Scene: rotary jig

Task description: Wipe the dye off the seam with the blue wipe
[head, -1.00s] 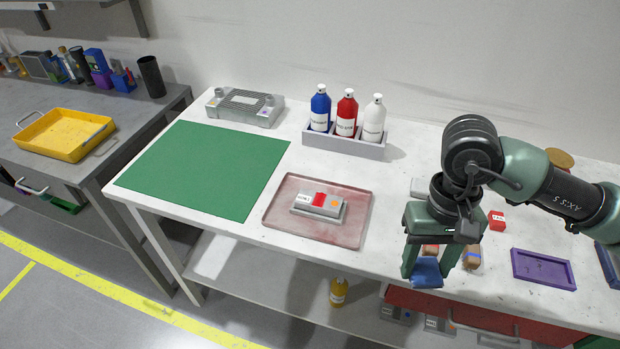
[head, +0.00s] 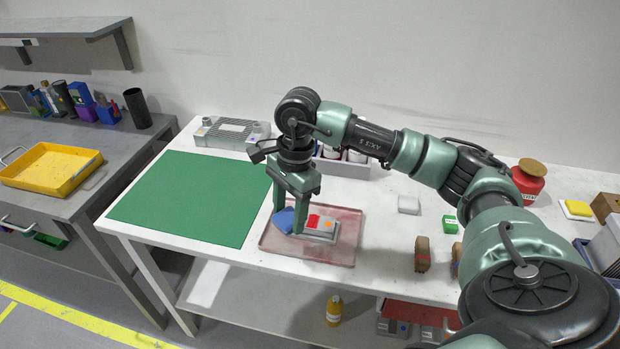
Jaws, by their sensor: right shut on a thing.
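The part with the seam (head: 320,229) is a small grey block with a red patch and an orange mark. It sits on a translucent reddish tray (head: 338,253) on the white table. My right gripper (head: 288,224) is shut on the blue wipe (head: 284,220) at the left end of the block, over the tray. The gripper covers the block's left end, and I cannot tell whether the wipe touches it. The seam and any dye on it are too small to make out. My left gripper is not in view.
A green mat (head: 190,195) lies left of the tray. A grey metal fixture (head: 232,135) stands behind the mat. A bottle rack (head: 345,167) is partly hidden behind my right arm. Brown blocks (head: 422,254) and a green box (head: 450,223) stand to the right.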

